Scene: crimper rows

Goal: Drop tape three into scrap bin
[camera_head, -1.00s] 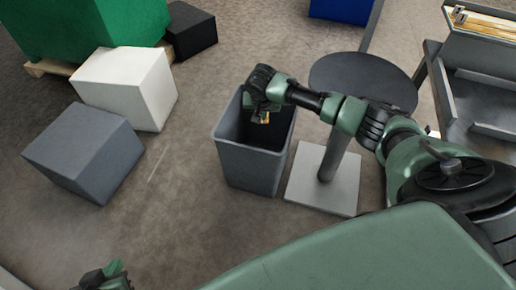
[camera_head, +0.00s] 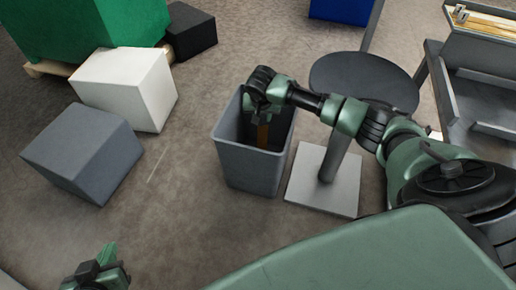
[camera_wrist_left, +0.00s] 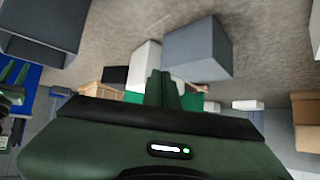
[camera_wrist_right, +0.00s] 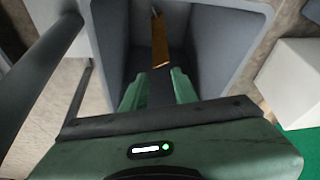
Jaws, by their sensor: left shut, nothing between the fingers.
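The grey scrap bin (camera_head: 248,168) stands on the floor in the middle of the head view. My right gripper (camera_head: 258,112) is at the bin's mouth, pointing down into it. In the right wrist view my right gripper's fingers (camera_wrist_right: 158,78) are spread, with nothing held between them. The tape (camera_wrist_right: 160,42), a brown-orange strip, is inside the bin beyond the fingertips; it also shows in the head view (camera_head: 263,132). I cannot tell whether it touches the bin's bottom. My left gripper (camera_head: 106,262) is at the lower left, far from the bin, shut and empty.
A round dark table (camera_head: 362,80) on a square base (camera_head: 325,200) stands right of the bin. A white box (camera_head: 120,90) and a grey box (camera_head: 80,150) lie to the left. A grey bench (camera_head: 480,100) is at the right. Floor between boxes and bin is clear.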

